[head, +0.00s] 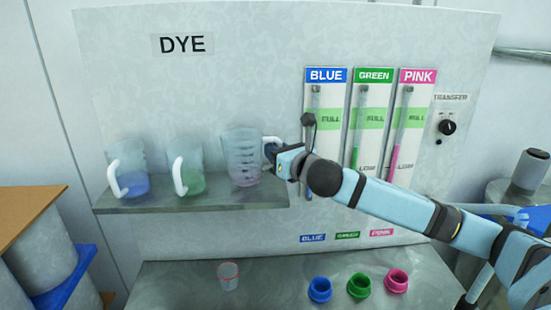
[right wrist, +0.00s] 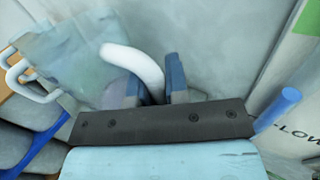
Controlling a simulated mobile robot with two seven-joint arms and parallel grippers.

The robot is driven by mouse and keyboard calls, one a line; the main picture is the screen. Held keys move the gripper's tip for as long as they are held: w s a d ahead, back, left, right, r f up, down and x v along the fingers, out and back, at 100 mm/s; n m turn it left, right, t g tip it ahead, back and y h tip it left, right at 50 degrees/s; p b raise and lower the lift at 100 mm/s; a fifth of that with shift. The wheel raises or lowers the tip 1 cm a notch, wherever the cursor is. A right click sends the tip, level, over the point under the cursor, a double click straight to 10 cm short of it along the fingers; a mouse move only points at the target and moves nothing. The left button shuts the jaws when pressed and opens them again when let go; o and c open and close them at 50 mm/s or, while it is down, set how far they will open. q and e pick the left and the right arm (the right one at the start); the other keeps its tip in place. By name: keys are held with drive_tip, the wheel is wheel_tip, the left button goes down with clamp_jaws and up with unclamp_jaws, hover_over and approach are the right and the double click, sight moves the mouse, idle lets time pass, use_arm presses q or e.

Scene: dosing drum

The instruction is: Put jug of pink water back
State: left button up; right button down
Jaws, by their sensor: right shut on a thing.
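The jug of pink water (head: 243,157) is a clear jug with a little pink liquid at its bottom. It is at the right part of the grey shelf (head: 150,202), upright; I cannot tell whether its base touches the shelf. My right gripper (head: 276,157) is shut on its white handle, on the jug's right side. In the right wrist view the handle (right wrist: 130,62) passes between the fingers (right wrist: 160,84), and the jug body (right wrist: 75,55) is to the left. My left gripper is not in view.
A blue-water jug (head: 133,183) and a green-water jug (head: 190,181) stand left on the shelf. Below are a small clear cup (head: 228,275) and blue (head: 320,289), green (head: 359,285) and pink (head: 396,281) rings. Level gauges (head: 366,120) are on the panel behind my arm.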

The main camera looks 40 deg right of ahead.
drive_tip(key=shift+f, duration=0.9)
drive_tip(key=shift+f, duration=0.15)
drive_tip(key=c, duration=1.1)
unclamp_jaws()
drive_tip(key=shift+s, duration=0.15)
drive_tip(key=shift+s+d+r+b, duration=0.1)
drive_tip(key=shift+s+b, duration=0.7)
drive_tip(key=shift+s, duration=2.15)
drive_tip(key=shift+s+d+r+b, duration=0.1)
drive_tip(key=shift+s+b, duration=0.65)
drive_tip(key=shift+s, duration=2.15)
